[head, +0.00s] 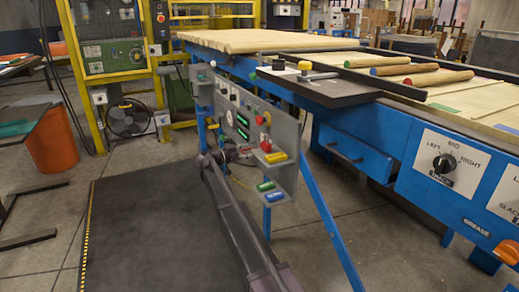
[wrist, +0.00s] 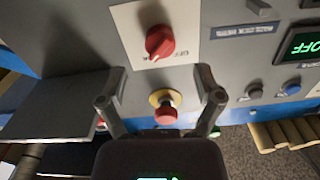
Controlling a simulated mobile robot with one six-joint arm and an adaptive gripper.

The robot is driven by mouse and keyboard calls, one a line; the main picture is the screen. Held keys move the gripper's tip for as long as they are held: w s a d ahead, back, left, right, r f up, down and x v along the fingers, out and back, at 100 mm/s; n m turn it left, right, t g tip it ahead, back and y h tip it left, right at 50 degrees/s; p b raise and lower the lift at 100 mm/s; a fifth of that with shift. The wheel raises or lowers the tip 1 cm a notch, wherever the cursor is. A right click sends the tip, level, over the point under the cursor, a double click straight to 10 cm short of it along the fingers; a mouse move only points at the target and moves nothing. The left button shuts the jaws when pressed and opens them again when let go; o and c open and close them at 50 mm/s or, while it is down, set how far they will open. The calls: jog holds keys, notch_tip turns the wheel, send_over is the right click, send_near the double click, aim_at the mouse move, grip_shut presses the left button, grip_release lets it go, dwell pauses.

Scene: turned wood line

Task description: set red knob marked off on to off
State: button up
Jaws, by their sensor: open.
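The red knob (wrist: 160,42) sits on a white plate (wrist: 126,20) on a grey panel in the wrist view. Its grip ridge slants toward the lower left of that picture. Part of the plate's lettering is upside down and hard to read, so the knob's setting is not clear. My gripper (wrist: 160,75) is open and empty, its fingers spread wide on either side below the knob. A red push button on a yellow ring (wrist: 168,97) shows between the fingers. In the head view my dark arm reaches the grey control panel (head: 284,130); the gripper is hard to make out there.
A green display (wrist: 300,47), a blue button (wrist: 291,86) and a dark button (wrist: 254,91) lie right of the knob in the wrist view. A blue-framed conveyor with wooden pieces (head: 410,68) stands right of the panel. The dark floor mat (head: 140,230) is clear.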

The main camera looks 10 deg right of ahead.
jog(key=shift+x, duration=2.8)
jog(key=c, duration=1.2)
